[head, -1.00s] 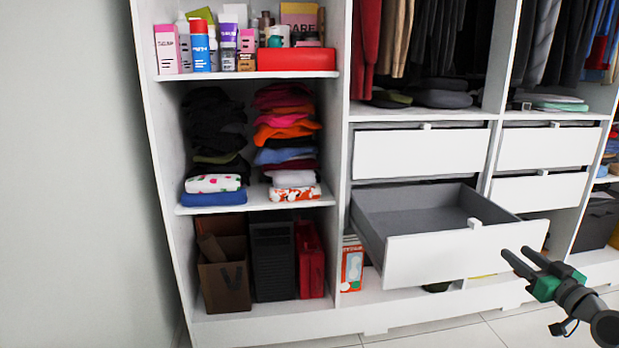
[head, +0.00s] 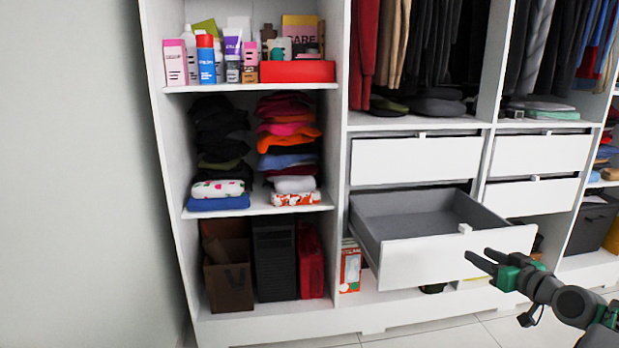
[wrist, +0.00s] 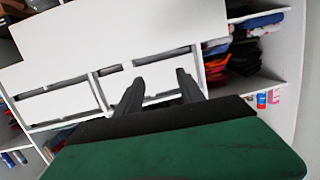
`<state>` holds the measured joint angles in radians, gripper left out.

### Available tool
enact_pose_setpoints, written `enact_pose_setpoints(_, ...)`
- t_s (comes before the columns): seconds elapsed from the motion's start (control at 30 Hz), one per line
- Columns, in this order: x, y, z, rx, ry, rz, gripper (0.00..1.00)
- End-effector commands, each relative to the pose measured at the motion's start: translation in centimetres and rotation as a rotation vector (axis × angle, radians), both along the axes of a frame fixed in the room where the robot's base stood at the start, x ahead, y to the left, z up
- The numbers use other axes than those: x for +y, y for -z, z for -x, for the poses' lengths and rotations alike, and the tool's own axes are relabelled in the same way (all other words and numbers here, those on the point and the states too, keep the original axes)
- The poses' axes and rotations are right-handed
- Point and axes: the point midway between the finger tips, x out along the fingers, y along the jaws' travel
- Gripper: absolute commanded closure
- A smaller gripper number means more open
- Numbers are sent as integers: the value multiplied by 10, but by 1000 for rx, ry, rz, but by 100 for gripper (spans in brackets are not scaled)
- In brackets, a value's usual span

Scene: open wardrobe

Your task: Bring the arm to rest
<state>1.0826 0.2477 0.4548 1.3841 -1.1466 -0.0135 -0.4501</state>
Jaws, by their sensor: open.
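My gripper (head: 478,257) is at the lower right of the head view, in front of the open drawer's white front. Its two dark fingers are apart with nothing between them. The wrist view shows the fingers (wrist: 158,88) spread and empty too. The open drawer (head: 455,259) is pulled out and its grey inside looks empty. In the head view the fingertips overlap the drawer front; I cannot tell how large the gap is between them.
Closed white drawers (head: 417,159) sit above the open one. At the left, shelves hold bottles, a red box (head: 297,71), folded clothes (head: 288,140) and a brown bag (head: 229,275). Clothes hang at the upper right. The tiled floor (head: 440,338) in front is clear.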

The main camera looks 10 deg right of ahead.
Motion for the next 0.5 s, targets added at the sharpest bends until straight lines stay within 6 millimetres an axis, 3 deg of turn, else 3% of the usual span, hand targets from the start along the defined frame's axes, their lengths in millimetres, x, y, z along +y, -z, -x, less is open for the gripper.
enact_pose_setpoints(0.03,16,-17,-7,28,-16,3,55)
enact_pose_setpoints(0.17,63,-33,-19,138,-47,2,55)
enact_pose_setpoints(0.27,112,-52,-24,250,-74,5,55)
enact_pose_setpoints(0.3,137,-61,-22,307,-85,8,55)
enact_pose_setpoints(0.37,178,-77,-14,404,-98,15,55)
enact_pose_setpoints(0.5,268,-111,37,645,-97,38,55)
